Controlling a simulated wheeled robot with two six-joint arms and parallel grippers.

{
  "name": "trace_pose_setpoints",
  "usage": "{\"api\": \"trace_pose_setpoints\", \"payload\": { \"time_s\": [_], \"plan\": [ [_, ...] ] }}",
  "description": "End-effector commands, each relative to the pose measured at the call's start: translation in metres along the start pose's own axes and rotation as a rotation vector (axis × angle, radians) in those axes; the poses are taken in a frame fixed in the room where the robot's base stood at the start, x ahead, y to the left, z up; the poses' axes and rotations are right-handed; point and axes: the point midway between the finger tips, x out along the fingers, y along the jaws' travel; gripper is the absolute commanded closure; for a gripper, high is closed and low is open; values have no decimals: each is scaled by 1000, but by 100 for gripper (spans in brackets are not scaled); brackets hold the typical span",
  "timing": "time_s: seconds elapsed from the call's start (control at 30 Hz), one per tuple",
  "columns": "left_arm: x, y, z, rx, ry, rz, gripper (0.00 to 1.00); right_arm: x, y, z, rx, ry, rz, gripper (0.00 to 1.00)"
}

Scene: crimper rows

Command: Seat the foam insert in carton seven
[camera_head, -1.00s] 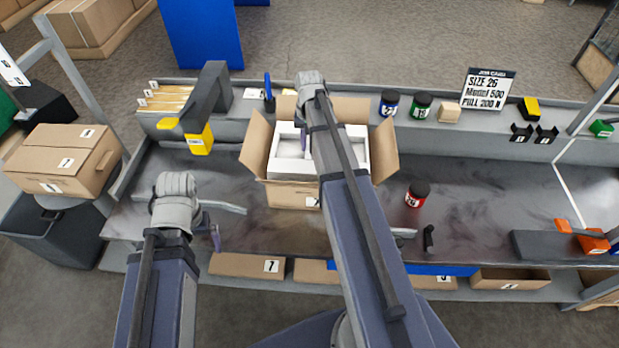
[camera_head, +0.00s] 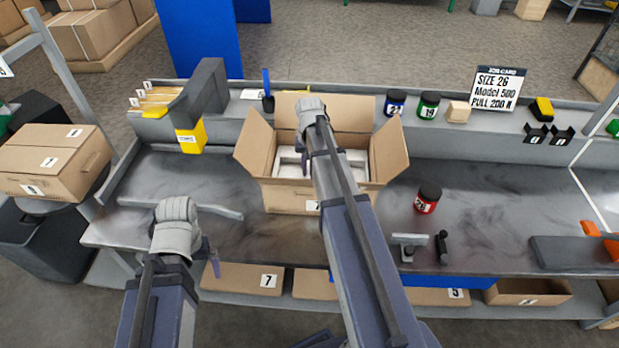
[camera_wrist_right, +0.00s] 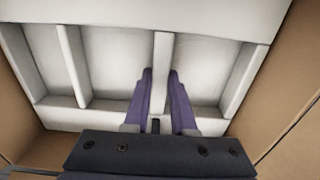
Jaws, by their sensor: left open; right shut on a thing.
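The carton (camera_head: 292,200) stands on the bench with its flaps open; the digit on its front label is partly hidden by my right arm. The white foam insert (camera_head: 289,158) is inside the carton, below the rim. My right gripper (camera_wrist_right: 160,85) is shut on a divider wall of the foam insert (camera_wrist_right: 110,60), with brown carton walls close on both sides in the right wrist view. Whether the insert touches the carton floor cannot be told. My left gripper (camera_head: 213,262) is open and empty near the bench's front edge, its fingers small and partly hidden.
A red jar (camera_head: 428,200) and small tools (camera_head: 410,243) stand right of the carton. Blue (camera_head: 396,103) and green (camera_head: 428,105) jars sit on the back ledge by the job card (camera_head: 497,88). A grey bent bar (camera_head: 180,206) lies at left. A box labelled 7 (camera_head: 243,279) is below.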

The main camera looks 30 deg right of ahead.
Motion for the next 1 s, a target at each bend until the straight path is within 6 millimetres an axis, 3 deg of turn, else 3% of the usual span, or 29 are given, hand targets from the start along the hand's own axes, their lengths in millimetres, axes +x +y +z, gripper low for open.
{"api": "trace_pose_setpoints", "payload": {
  "time_s": [0.03, 0.1, 0.53, 0.57, 0.6, 0.8, 1.0],
  "plan": [
    [14, 1, -1, 0, 0, 0, 0, 14, 0, 0, 0, 0, 0, 100],
    [20, 2, -1, 0, 0, 0, 0, 20, 0, 0, 0, 0, 0, 100],
    [22, 2, -1, 0, 0, 0, 0, 23, 0, 0, 0, 0, 0, 100],
    [22, 2, -1, 0, 0, 0, 0, 22, 0, 0, 0, 0, 0, 75],
    [21, 2, -1, 0, 0, 0, 0, 21, 0, 0, 0, 0, 0, 70],
    [21, 2, -1, 0, 0, 0, 0, 21, 0, 0, 0, 0, 0, 48],
    [21, 2, -1, 0, 0, 0, 0, 21, 0, 0, 0, 0, 0, 46]
  ]
}}
